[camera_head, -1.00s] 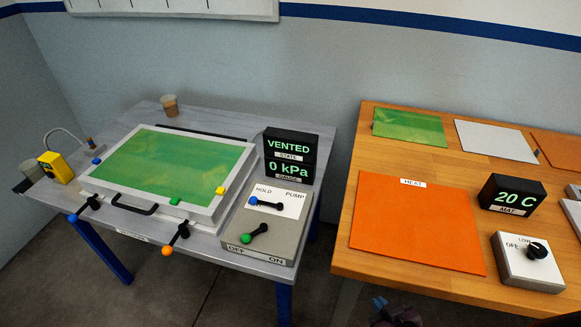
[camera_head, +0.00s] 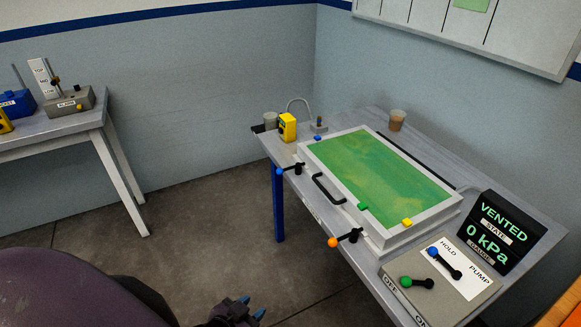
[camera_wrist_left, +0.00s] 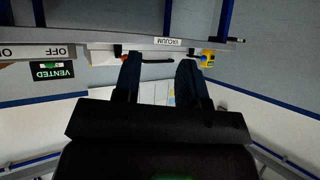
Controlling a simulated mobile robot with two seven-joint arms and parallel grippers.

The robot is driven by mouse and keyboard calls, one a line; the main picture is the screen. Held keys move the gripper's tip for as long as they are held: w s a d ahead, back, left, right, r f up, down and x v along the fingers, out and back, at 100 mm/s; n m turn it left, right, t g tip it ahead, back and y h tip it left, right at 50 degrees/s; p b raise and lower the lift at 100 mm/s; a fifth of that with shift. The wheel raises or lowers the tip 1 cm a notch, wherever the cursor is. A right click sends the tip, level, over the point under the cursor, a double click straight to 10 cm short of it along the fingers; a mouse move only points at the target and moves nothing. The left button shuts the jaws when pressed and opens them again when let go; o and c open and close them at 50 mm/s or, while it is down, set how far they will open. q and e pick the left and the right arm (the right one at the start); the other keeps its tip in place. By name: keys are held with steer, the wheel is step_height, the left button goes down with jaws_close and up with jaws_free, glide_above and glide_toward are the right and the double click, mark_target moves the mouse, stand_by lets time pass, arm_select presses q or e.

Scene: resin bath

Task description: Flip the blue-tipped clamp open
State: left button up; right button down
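The blue-tipped clamp (camera_head: 292,169) is at the near left corner of the white-framed box with a green top (camera_head: 385,180). Its arm sticks out to the left over the table edge, with the blue ball at its end. The orange-tipped clamp (camera_head: 346,238) is at the near right corner, its arm also sticking out. My left gripper (camera_head: 252,307) is low at the bottom of the head view, in front of the table and apart from both clamps. In the left wrist view its two fingers (camera_wrist_left: 159,72) stand apart with nothing between them. My right gripper does not show.
A black handle (camera_head: 327,189) is on the box front between the clamps. A valve panel (camera_head: 400,288) and gauge display (camera_head: 503,232) stand at right. Open floor (camera_head: 225,215) lies left of the table.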

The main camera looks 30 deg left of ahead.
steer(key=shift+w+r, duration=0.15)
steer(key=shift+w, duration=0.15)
